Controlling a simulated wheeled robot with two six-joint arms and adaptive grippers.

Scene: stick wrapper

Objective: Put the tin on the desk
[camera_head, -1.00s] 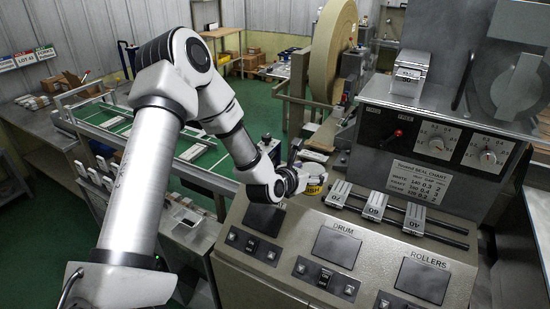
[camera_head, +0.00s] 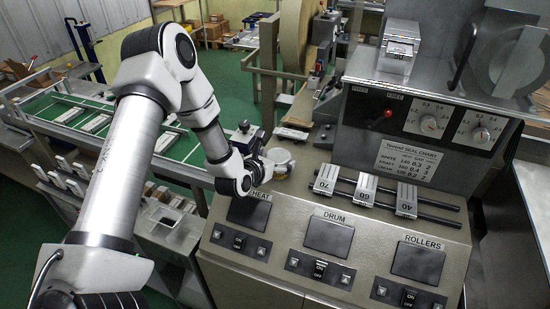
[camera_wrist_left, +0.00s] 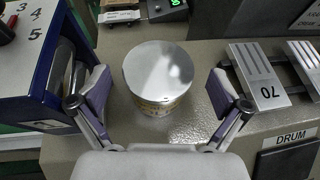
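The tin (camera_head: 281,163) is a short round can with a plain silver lid. It stands on the beige-grey top of the machine console, left of the sliding blocks, and also shows in the left wrist view (camera_wrist_left: 158,75). My left gripper (camera_head: 264,160) is beside it in the head view. In the left wrist view my gripper's fingers (camera_wrist_left: 157,88) are spread wide, one on each side of the tin, with a gap on both sides. The tin's label is mostly hidden from above. My right gripper is out of view.
Several numbered sliding blocks (camera_head: 366,190) sit on rails right of the tin. A sloped panel (camera_head: 330,237) with screens and switches is in front. A blue-sided box (camera_wrist_left: 50,85) is close on the left in the wrist view. The conveyor (camera_head: 95,125) lies left.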

